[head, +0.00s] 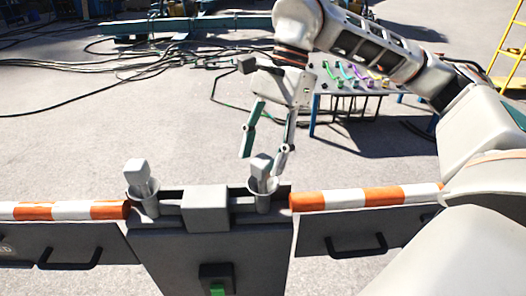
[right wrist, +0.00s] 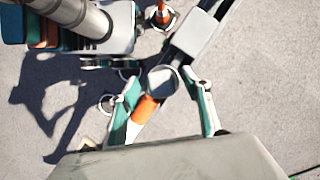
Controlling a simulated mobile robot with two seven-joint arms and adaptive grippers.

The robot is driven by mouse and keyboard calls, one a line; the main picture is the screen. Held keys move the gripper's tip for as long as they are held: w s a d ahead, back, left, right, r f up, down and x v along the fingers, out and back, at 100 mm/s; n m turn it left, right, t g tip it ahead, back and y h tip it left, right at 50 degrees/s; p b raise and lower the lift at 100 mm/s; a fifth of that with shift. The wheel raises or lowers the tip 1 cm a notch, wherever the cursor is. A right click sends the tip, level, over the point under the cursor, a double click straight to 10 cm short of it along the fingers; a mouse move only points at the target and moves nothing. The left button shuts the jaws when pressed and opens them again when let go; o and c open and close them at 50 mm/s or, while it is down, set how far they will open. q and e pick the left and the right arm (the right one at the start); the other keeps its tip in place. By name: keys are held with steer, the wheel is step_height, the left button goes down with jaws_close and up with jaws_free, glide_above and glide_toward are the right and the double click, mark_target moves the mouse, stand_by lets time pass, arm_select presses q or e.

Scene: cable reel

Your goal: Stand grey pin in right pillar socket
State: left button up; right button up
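A grey pin (head: 261,166) with a block-shaped head stands in the right pillar socket (head: 262,200), leaning slightly in the picture. A second grey pin (head: 137,170) stands in the left pillar socket (head: 146,206). My right gripper (head: 264,160) is open, with its fingers pointing down around the head of the right pin. In the right wrist view the pin's head (right wrist: 162,80) lies between the two spread fingers, with gaps visible at the sides. How deep the pin sits is hidden by the socket. My left gripper is not in view.
A grey block (head: 205,209) stands between the sockets. Orange-and-white barrier rails (head: 365,197) run out on both sides. A green switch (head: 217,288) is on the front. Behind are a table (head: 350,86) with coloured items and loose black cables (head: 110,75) on the floor.

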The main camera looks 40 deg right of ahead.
steer(key=v, duration=1.2)
stand_by(0.9)
